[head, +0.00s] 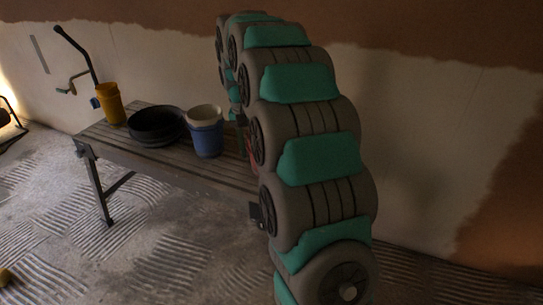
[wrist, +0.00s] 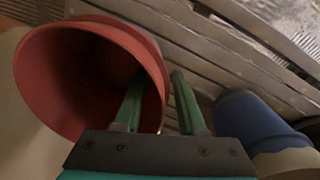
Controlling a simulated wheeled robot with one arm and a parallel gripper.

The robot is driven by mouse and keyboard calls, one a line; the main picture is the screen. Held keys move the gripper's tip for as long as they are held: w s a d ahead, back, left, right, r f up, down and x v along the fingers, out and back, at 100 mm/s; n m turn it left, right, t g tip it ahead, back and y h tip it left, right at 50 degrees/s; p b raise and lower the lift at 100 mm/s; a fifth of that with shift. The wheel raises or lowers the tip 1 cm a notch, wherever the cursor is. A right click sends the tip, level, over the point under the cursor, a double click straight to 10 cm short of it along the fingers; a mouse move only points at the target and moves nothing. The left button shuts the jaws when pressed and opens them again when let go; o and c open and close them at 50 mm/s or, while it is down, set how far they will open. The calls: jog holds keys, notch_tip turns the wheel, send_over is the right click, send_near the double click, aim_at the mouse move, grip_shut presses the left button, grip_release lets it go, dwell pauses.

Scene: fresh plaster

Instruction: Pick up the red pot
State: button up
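The red pot (wrist: 95,75) is large at the left of the wrist view, its open mouth towards the camera. In the head view only a red sliver of it (head: 253,153) shows beside my arm; the rest is hidden. My gripper (wrist: 158,82) is open at the pot's right side. Its left finger is over the inside of the mouth and its right finger is outside, with the pot's wall between them. Gaps show between the fingers and the wall.
A slatted bench (head: 175,167) holds a blue pot (head: 206,139), a dark pan (head: 155,124) and a yellow container (head: 109,104). The blue pot (wrist: 250,122) is right of my gripper in the wrist view. A plastered wall (head: 430,130) stands close behind.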

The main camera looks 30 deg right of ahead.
jog(key=shift+f, duration=0.15)
jog(key=shift+c, duration=0.3)
grip_shut()
dwell(1.0)
